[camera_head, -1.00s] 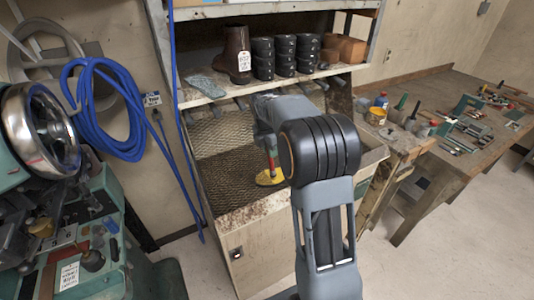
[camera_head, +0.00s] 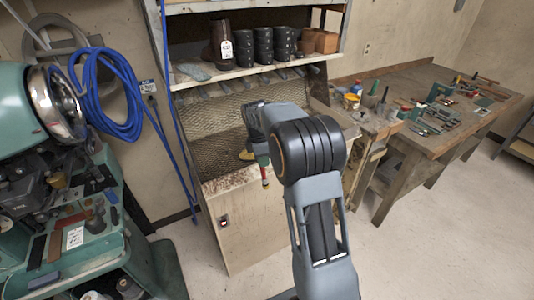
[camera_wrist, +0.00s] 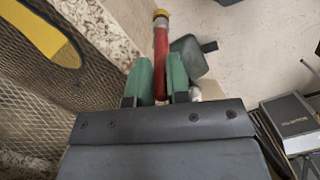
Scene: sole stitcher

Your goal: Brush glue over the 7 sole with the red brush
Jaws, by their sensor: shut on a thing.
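My gripper (camera_wrist: 160,76) is shut on the red brush (camera_wrist: 160,48), with its green fingers on both sides of the red handle. The brush's far end has a yellow band. In the head view the brush (camera_head: 265,174) hangs down in front of the bench's front edge. A sole with a bright yellow upper face (camera_wrist: 36,30) lies on the mesh bench top at the upper left of the wrist view. It also shows in the head view (camera_head: 246,155), partly hidden by my arm. The brush is apart from it. I cannot read a number on the sole.
The mesh-topped bench (camera_head: 212,140) stands under a shelf (camera_head: 215,76) with boots and dark cylinders. A wooden table (camera_head: 430,150) with tools and pots is at right. A green machine (camera_head: 110,225) and blue hose (camera_head: 128,120) are at left.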

